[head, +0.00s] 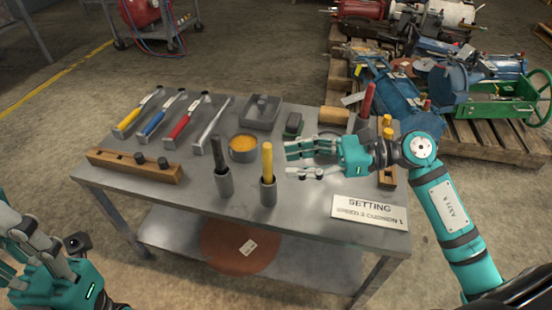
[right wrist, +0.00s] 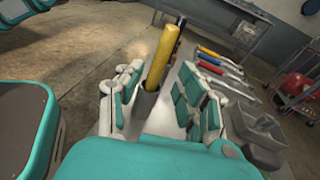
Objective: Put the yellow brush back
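The yellow brush, seen as a yellow handle (head: 267,160), stands upright in a grey metal cup (head: 268,192) near the table's front edge. It also shows in the right wrist view (right wrist: 160,55), framed between the fingers; its lower end is hidden in the cup. My right gripper (head: 292,158) is open and empty, just right of the brush, fingers pointing left toward it and apart from it in the head view. My left gripper (head: 18,250) is at the lower left, off the table, its fingers spread and empty.
A dark handle stands in another cup (head: 224,183) just left. A tin with orange contents (head: 243,150), a wooden block with holes (head: 135,166), coloured tools, a grey tray (head: 260,118) and a sign (head: 370,212) occupy the table (head: 300,225). A pallet of machine parts stands behind right.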

